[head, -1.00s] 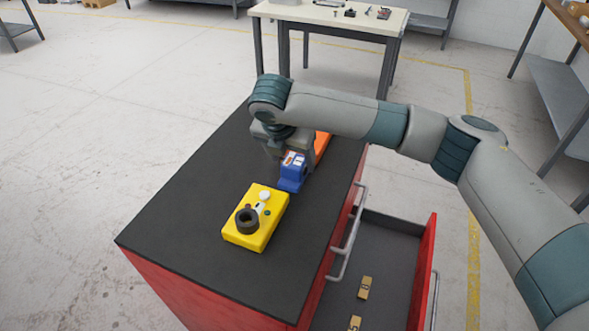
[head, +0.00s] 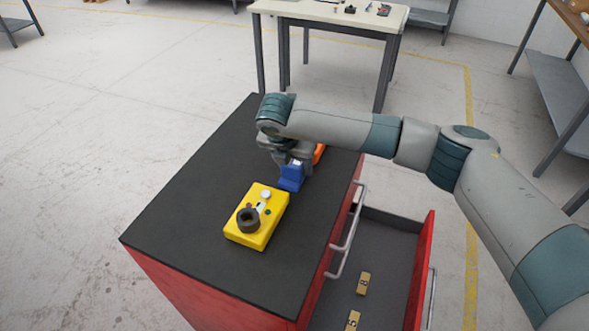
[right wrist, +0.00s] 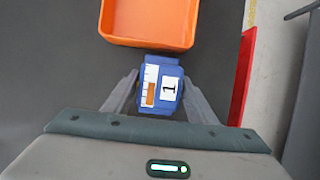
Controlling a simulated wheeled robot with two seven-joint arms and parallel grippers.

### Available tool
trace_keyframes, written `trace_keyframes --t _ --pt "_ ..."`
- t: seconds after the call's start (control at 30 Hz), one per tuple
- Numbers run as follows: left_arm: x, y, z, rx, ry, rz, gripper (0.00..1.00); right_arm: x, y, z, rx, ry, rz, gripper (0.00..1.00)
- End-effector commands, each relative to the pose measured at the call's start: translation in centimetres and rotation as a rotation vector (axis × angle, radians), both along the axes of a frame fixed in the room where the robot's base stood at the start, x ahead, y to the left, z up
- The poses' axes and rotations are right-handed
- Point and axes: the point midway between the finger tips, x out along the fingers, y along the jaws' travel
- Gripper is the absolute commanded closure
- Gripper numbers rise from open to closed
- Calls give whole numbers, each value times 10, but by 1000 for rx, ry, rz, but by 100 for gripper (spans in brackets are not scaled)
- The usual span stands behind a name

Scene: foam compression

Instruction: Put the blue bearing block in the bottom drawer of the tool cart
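The blue bearing block (head: 291,180) stands on the black top of the red tool cart (head: 190,220). In the right wrist view the block (right wrist: 161,72) bears a label with a 1. My right gripper (head: 290,166) is over the block from above, with one finger on each side of it. In the right wrist view the fingers of my right gripper (right wrist: 160,80) are apart, with narrow gaps to the block. A low drawer (head: 385,240) of the cart is pulled out to the right. My left gripper is not in view.
A yellow box with a black ring (head: 268,222) sits nearer on the cart top. An orange tray (right wrist: 150,38) lies just beyond the block. The open drawer holds small tan blocks marked 8 (head: 363,284) and 5 (head: 353,320). Silver handles (head: 348,235) stick out above the drawer.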

Motion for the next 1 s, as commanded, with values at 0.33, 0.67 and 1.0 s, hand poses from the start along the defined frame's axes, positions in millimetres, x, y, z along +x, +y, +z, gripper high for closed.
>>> trace_keyframes --t 0.33,0.67,1.0 --pt "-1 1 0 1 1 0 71 1 0 2 0 -2 -1 100" --pt "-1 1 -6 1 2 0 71 1 0 12 1 -3 0 100" --pt "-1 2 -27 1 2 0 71 5 -23 52 1 -4 -4 100"
